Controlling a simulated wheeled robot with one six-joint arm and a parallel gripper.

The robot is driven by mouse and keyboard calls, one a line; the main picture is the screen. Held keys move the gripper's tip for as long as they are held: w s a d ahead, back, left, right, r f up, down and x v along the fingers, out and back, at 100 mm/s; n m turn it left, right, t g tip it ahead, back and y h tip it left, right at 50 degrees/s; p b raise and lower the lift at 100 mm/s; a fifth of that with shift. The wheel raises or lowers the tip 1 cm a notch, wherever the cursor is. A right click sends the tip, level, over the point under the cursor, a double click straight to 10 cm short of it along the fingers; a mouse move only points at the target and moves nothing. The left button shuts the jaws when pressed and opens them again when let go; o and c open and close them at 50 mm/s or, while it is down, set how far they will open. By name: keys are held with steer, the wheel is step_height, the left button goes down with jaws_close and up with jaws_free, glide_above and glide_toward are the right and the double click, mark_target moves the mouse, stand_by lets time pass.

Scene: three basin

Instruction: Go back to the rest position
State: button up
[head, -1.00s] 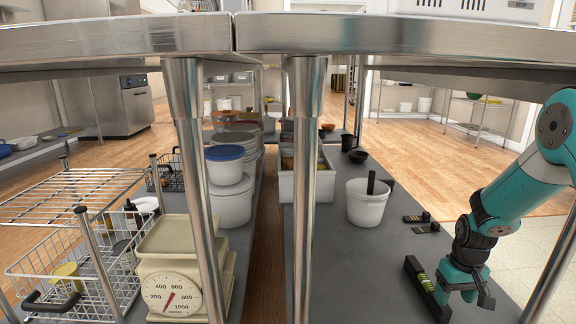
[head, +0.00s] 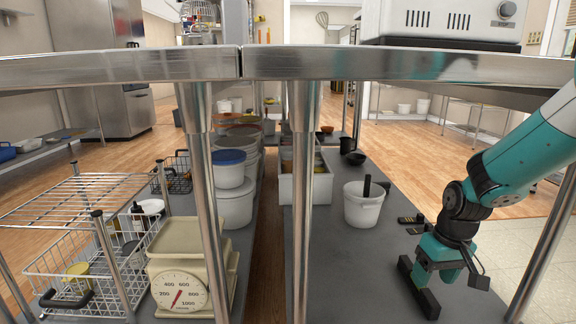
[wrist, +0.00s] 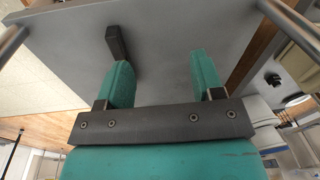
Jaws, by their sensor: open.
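My gripper (head: 437,280) is at the right in the head view, low over the right part of the grey lower shelf (head: 350,265), pointing down. In the wrist view my gripper (wrist: 162,75) shows two teal fingers spread apart, with only grey surface between them. A dark block (wrist: 117,43) is just beyond the left finger in the wrist view.
A steel tabletop (head: 380,67) spans above the shelf, with steel legs (head: 300,210) in front. A white bucket (head: 362,207), a white bin (head: 305,184) and small dark items (head: 411,219) stand on the shelf. A scale (head: 182,270) and wire basket (head: 75,285) are at left.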

steer(key=s+a+r+n+y+p, duration=0.1)
steer(key=s+a+r+p, duration=0.1)
steer(key=s+a+r, duration=0.35)
steer(key=s+a+r+n+p, duration=0.1)
steer(key=s+a+r+p, duration=0.15)
steer(key=r, duration=0.55)
steer(key=s+a+r+n+y+p, duration=0.1)
steer(key=s+a+r+n+p, duration=0.2)
steer(key=s+r, duration=0.45)
steer(key=s+a+r+y+p, duration=0.15)
steer(key=s+a+r, duration=0.25)
steer(key=s, duration=0.6)
step_height(320, 180, up, 37)
steer(key=p, duration=3.7)
steer(key=shift+w+a+g, duration=0.15)
steer(key=shift+a+g, duration=0.05)
steer(key=shift+g, duration=0.1)
steer(key=shift+h, duration=0.25)
